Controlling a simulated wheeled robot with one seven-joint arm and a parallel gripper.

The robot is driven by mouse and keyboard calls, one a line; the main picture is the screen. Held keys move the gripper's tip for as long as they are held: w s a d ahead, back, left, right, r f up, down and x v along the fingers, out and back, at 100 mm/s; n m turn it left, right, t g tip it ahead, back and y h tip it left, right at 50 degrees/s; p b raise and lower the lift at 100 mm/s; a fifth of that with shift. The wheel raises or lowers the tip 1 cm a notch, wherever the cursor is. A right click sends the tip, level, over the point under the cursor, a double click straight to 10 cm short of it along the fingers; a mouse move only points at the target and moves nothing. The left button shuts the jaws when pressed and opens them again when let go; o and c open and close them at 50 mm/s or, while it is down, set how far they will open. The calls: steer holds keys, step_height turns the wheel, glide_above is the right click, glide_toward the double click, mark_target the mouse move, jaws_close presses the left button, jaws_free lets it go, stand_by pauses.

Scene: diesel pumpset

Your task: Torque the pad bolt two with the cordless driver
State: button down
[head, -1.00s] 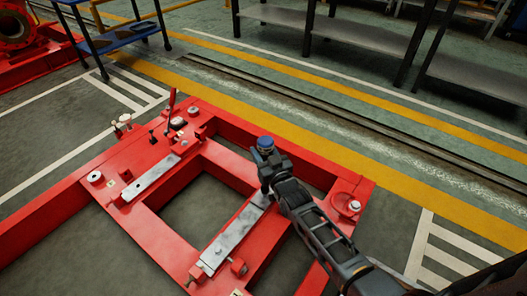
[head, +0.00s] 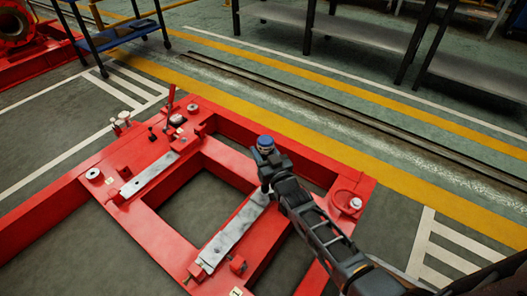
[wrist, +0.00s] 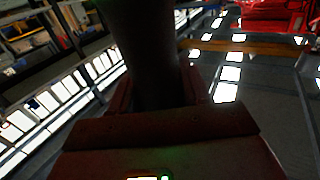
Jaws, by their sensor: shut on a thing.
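The cordless driver (head: 265,143), dark with a blue top, stands roughly upright over the far end of the right grey metal pad (head: 231,235) on the red base frame. My gripper (head: 270,165) is shut on it. In the wrist view the dark driver body (wrist: 146,50) rises between the jaws. The driver's lower end reaches down to the pad's far end. Pad bolt two cannot be made out there; the driver and my gripper cover that spot. I cannot tell whether the tip touches a bolt.
The red frame (head: 110,240) has open gaps between its beams. A left pad (head: 148,175), small fittings and a red lever (head: 171,98) are on its left part. A blue cart (head: 120,32) and grey shelves (head: 370,38) stand beyond. The striped floor between is clear.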

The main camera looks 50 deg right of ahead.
mark_target(263, 142)
steer(key=shift+f+b, duration=0.7)
stand_by(2.3)
steer(key=shift+r+p, duration=2.25)
steer(key=shift+r, duration=0.5)
